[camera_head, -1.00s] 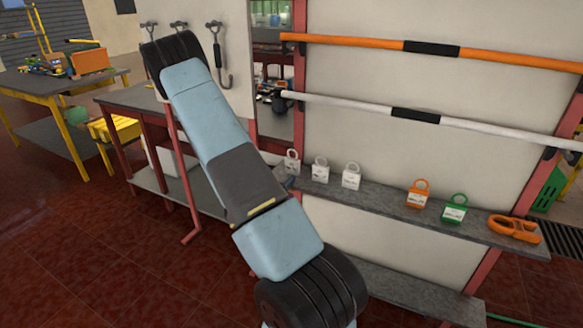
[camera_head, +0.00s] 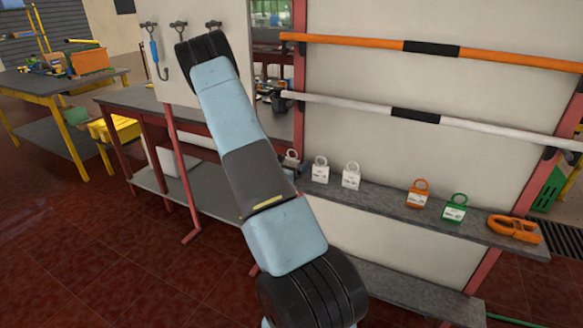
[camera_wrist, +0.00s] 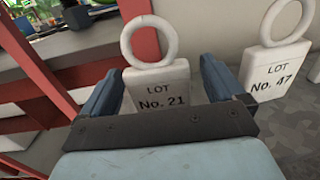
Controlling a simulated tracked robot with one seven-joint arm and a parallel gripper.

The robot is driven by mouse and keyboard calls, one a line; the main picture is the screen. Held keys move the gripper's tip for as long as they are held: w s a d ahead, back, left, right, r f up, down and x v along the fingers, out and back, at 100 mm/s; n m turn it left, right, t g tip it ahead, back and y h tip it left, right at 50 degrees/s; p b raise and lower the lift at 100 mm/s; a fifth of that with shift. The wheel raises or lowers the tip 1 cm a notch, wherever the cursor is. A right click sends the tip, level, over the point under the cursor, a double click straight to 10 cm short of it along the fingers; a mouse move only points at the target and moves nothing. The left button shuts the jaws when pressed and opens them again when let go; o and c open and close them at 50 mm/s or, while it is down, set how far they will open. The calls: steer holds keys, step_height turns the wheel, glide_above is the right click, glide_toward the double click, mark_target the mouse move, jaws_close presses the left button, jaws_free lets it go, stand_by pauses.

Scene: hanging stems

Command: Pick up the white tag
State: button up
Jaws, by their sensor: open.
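White ring-topped tags stand on the grey shelf. In the wrist view, a white tag marked LOT No. 21 (camera_wrist: 157,88) stands upright between the fingers of my gripper (camera_wrist: 160,72). My gripper is open, with one finger on each side of the tag; I cannot tell whether either touches it. A second white tag, No. 47 (camera_wrist: 274,72), stands to the right, outside the fingers. In the head view, the leftmost white tag (camera_head: 291,157) is partly hidden by my arm; two more white tags (camera_head: 320,171) (camera_head: 351,176) show clearly. My gripper is mostly hidden there.
An orange tag (camera_head: 416,195), a green tag (camera_head: 454,209) and an orange clip (camera_head: 514,229) sit farther right on the shelf (camera_head: 385,196). A white bar (camera_head: 350,103) and an orange bar (camera_head: 350,42) run above. A red post (camera_wrist: 30,65) stands left of tag No. 21.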

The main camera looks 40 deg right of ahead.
steer(key=c, duration=1.2)
steer(key=shift+c, duration=0.2)
